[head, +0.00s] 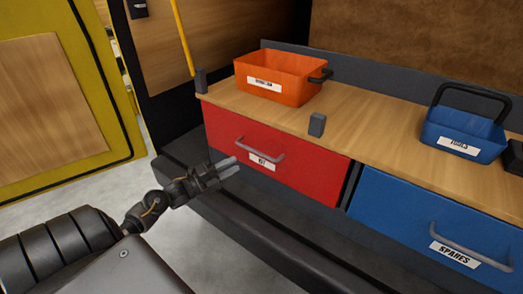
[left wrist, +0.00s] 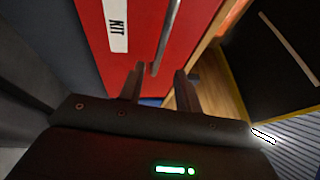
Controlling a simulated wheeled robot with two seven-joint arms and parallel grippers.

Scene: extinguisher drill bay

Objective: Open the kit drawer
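The kit drawer (head: 300,172) has a red front labelled KIT under the wooden counter and looks shut. Its grey bar handle (head: 262,152) runs across the front above the label. My left gripper (head: 233,167) is in front of the drawer, just left of the handle. In the left wrist view, my left gripper (left wrist: 159,72) has its two fingers apart. The handle (left wrist: 165,38) lies ahead of the gap between the fingertips, its near end close to the left finger; contact cannot be told. The gripper holds nothing. My right gripper is not in view.
A blue drawer (head: 420,225) labelled SPARES is to the right. On the counter (head: 370,125) stand an orange bin (head: 285,83) and a blue tool caddy (head: 462,133). A dark ledge (head: 270,225) runs below the drawers. A yellow-framed panel (head: 50,110) stands at left.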

